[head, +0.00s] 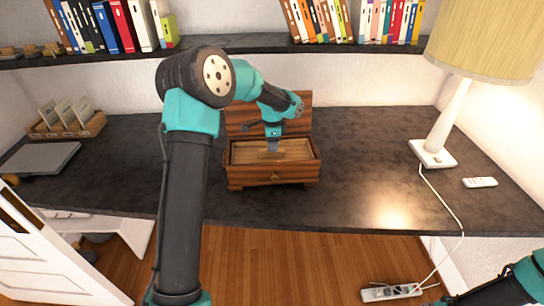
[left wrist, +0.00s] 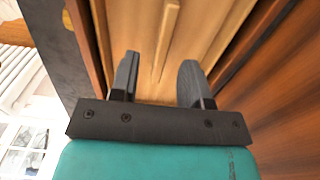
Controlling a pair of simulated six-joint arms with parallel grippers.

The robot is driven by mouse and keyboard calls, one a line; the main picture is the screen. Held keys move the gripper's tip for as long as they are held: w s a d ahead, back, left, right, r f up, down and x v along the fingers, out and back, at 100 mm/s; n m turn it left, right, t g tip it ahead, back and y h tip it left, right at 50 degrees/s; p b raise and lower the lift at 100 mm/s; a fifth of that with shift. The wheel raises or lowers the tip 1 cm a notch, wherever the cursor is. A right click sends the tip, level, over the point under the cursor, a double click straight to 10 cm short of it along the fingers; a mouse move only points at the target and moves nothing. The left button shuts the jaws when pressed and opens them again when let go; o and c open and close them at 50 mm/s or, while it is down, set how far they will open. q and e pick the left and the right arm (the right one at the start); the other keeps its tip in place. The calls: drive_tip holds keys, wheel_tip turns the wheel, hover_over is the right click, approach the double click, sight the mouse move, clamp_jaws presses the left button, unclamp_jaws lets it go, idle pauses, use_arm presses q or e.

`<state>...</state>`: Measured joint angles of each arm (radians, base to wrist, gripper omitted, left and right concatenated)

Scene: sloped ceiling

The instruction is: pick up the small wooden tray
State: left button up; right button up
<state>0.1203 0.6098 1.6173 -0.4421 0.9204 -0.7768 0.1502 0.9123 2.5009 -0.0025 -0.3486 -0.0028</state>
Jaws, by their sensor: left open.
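The small wooden tray (head: 298,151) is pale wood and lies inside an open dark-brown wooden chest (head: 273,173) on the desk. In the left wrist view the tray (left wrist: 205,30) fills the upper middle, with a thin raised wooden strip (left wrist: 165,40) along it. My left gripper (head: 272,146) points down into the chest over the tray. In the wrist view its two fingers (left wrist: 158,74) are apart, one on each side of the strip's line, with nothing held between them. I cannot tell whether they touch the tray. My right gripper is not in view; only part of that arm shows at bottom right.
The chest's lid (head: 240,114) stands raised behind the tray. A lamp (head: 433,150) and a remote (head: 480,182) are on the right of the dark desk (head: 370,170). A card holder (head: 68,126) and grey laptop-like slab (head: 42,158) are on the left. A bookshelf (head: 240,43) overhangs the back.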

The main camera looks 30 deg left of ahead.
use_arm(q)
drive_tip(key=shift+w+a+f, duration=0.1)
drive_tip(key=shift+f, duration=1.75)
drive_tip(key=shift+c, duration=0.4)
clamp_jaws()
